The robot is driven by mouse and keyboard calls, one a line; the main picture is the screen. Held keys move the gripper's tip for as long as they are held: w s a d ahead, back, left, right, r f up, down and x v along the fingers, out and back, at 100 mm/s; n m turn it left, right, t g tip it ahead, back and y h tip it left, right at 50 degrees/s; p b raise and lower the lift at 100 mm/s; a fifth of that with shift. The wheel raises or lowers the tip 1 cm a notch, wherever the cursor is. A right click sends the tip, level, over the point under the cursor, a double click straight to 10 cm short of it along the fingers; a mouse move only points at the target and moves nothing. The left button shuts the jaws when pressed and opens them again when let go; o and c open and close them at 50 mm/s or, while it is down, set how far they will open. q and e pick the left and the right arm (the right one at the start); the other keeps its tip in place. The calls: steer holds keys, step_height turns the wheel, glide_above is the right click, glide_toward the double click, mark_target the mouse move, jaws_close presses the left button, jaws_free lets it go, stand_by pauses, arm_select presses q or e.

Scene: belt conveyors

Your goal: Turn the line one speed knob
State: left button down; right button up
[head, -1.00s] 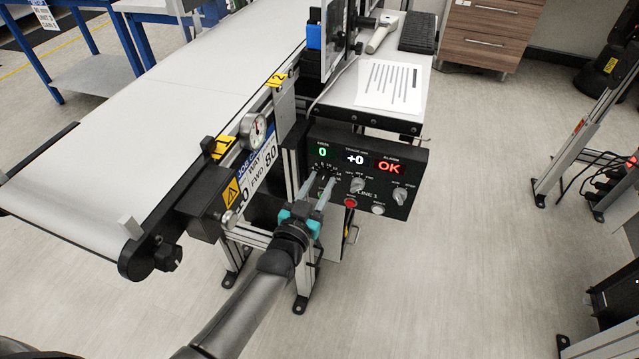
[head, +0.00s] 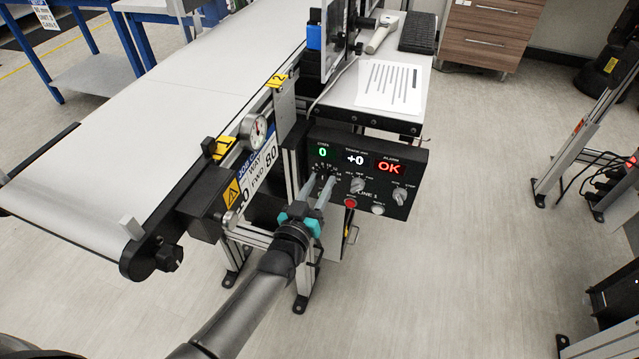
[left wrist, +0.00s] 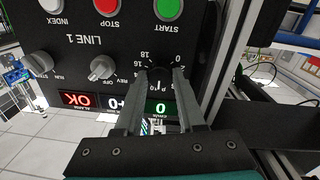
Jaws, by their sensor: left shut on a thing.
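The black line 1 control panel (head: 372,208) hangs at the end of the conveyor, with a green 0, a white +0 and a red OK display. My left gripper (head: 321,178) reaches up to its left side, below the green 0. In the left wrist view the panel (left wrist: 75,62) appears upside down. There my left gripper (left wrist: 160,74) is shut on the dark speed knob (left wrist: 159,76), inside a ring of dial numbers. The fingers cover much of the knob, and its pointer is not clear. My right gripper is not in view.
Two other knobs (head: 358,186) (head: 399,196), a red stop button (head: 350,203) and a white index button (head: 377,210) sit close to the fingers. The conveyor belt (head: 130,110) runs along the left. Open floor (head: 470,250) lies to the right.

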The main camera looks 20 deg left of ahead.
arm_select(q)
steer(key=shift+n, duration=1.5)
steer(key=c, duration=0.5)
jaws_free()
steer(key=shift+s, duration=0.1)
